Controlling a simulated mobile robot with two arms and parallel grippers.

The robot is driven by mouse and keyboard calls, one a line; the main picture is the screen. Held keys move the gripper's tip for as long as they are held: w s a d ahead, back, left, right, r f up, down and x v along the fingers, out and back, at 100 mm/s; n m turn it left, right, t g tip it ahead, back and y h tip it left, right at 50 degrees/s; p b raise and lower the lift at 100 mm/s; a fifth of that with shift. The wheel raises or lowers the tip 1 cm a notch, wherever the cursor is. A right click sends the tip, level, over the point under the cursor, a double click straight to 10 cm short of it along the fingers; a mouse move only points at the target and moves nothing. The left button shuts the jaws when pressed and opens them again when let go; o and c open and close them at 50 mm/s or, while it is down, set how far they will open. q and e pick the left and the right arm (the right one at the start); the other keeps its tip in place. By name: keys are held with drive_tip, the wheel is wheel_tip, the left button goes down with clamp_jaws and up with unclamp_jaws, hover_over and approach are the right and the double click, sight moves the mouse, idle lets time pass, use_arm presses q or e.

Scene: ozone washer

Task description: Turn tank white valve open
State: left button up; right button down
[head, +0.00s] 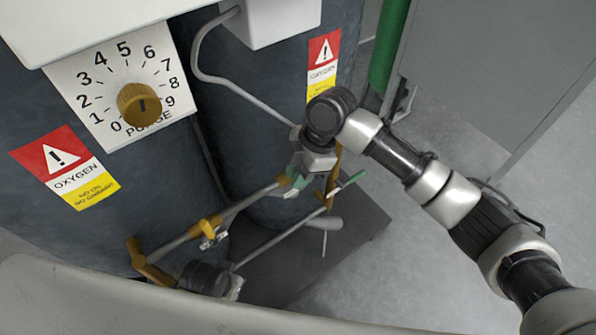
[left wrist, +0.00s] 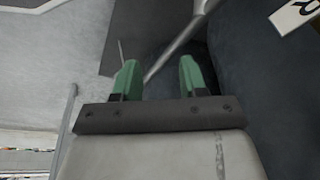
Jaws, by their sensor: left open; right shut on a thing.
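My right gripper (head: 292,182) is at the upper end of the brass and grey pipe run in front of the dark tanks. Its green fingertips are closed around a small white valve handle (head: 291,194), mostly hidden by the gripper. My left gripper is low at the left in the head view, its fingertips hard to make out there. In the left wrist view the left gripper (left wrist: 157,78) is open and empty, with its green fingers apart. A grey pipe (left wrist: 176,46) passes beyond the fingers.
Brass fitting (head: 211,229) on the lower pipe. Another pipe with a green lever (head: 347,186) runs beside it. A dial (head: 139,105) and an oxygen label (head: 66,167) are on the left tank.

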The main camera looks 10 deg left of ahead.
drive_tip(key=shift+w+d+r+g+y+p, duration=0.1)
drive_tip(key=shift+w+d+g+y+p, duration=0.2)
drive_tip(key=shift+g+y+p, duration=0.25)
drive_tip(key=shift+w+g+y, duration=0.1)
drive_tip(key=shift+g+y, duration=0.15)
use_arm(q)
drive_tip(key=s+x, duration=0.1)
drive_tip(key=x, duration=0.3)
use_arm(e)
drive_tip(key=shift+w+d+y, duration=0.15)
drive_tip(key=shift+d+y, duration=0.05)
drive_tip(key=shift+y, duration=0.1)
use_arm(q)
drive_tip(key=w+b+v, duration=0.2)
drive_tip(key=v, duration=0.6)
drive_tip(key=shift+r+b, duration=0.35)
drive_tip(key=shift+r, duration=0.3)
use_arm(e)
drive_tip(key=shift+w+d+f+g+y, duration=0.2)
drive_tip(key=shift+w+d+g+y, duration=0.15)
drive_tip(key=shift+g+y, duration=0.4)
drive_tip(key=shift+w+d+f+g+y, duration=0.2)
drive_tip(key=shift+w+d+g+y, duration=0.1)
drive_tip(key=shift+g+y, duration=0.45)
use_arm(q)
drive_tip(key=shift+s, duration=0.1)
use_arm(e)
drive_tip(key=c, duration=1)
unclamp_jaws()
drive_tip(key=shift+c, duration=0.2)
